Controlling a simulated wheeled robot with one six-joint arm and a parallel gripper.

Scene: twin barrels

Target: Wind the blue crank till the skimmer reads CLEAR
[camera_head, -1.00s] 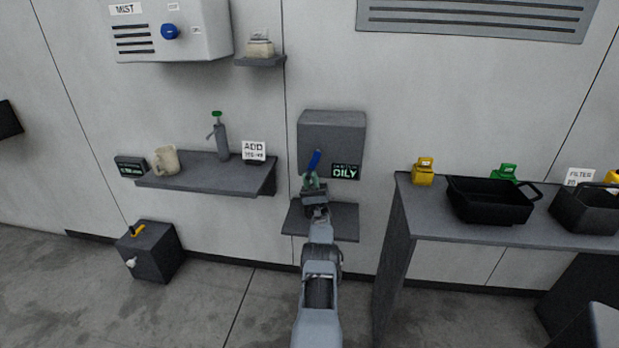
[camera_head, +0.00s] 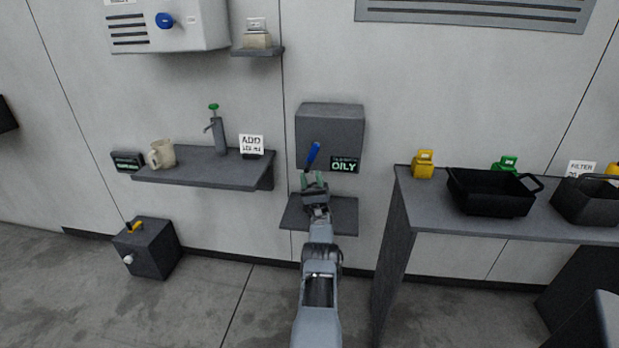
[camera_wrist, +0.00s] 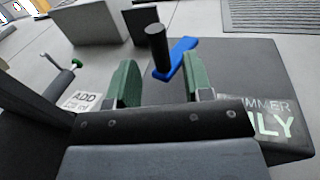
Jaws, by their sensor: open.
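The skimmer (camera_head: 330,122) is a dark grey box on the wall, and its display (camera_head: 344,165) reads OILY. The blue crank (camera_head: 313,155) is on its front, tilted with its upper end to the right. In the wrist view the blue crank arm (camera_wrist: 182,58) carries a dark round handle (camera_wrist: 158,48). My gripper (camera_head: 314,178) is just below the crank in the head view. In the wrist view my gripper (camera_wrist: 160,88) has its green fingers apart, with the handle beyond and between them, not gripped.
A small shelf (camera_head: 340,222) sits under the skimmer. A table (camera_head: 425,215) with black bins (camera_head: 492,195) stands at right.

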